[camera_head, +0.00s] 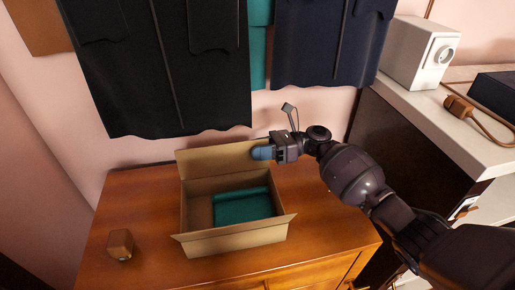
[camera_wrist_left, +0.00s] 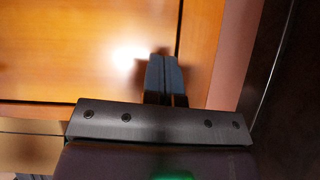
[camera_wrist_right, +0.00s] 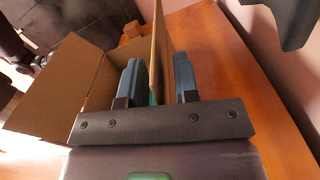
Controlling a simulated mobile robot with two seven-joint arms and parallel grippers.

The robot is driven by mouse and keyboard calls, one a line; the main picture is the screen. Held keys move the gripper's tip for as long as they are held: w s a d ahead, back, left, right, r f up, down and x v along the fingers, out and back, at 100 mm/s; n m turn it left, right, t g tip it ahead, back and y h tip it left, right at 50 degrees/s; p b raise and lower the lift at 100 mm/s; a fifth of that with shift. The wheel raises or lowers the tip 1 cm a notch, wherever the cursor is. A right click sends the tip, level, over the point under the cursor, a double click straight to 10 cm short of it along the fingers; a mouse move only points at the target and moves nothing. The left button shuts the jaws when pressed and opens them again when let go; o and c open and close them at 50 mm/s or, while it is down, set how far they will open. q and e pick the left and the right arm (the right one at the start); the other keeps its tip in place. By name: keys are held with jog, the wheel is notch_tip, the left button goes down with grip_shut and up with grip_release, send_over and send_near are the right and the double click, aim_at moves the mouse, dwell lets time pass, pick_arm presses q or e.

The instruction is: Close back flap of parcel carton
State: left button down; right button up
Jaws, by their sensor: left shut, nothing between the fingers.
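The open parcel carton (camera_head: 232,240) stands on the wooden cabinet with a folded teal cloth (camera_head: 243,205) inside. Its back flap (camera_head: 212,160) stands up, leaning slightly back. My right gripper (camera_head: 262,153) is at the right end of the back flap's upper edge. In the right wrist view the back flap (camera_wrist_right: 158,45) runs edge-on between the two spread fingers of my right gripper (camera_wrist_right: 160,82), with a visible gap beside the right finger. My left gripper (camera_wrist_left: 164,75) is shut and empty in front of a wooden surface, and is outside the head view.
A small brown block (camera_head: 119,245) sits on the wooden cabinet top (camera_head: 150,195), left of the carton. Dark garments (camera_head: 160,60) hang above and behind. A pale shelf unit (camera_head: 440,125) with a white device (camera_head: 418,50) stands at the right.

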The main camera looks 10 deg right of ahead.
jog(key=shift+a, duration=0.2)
grip_shut()
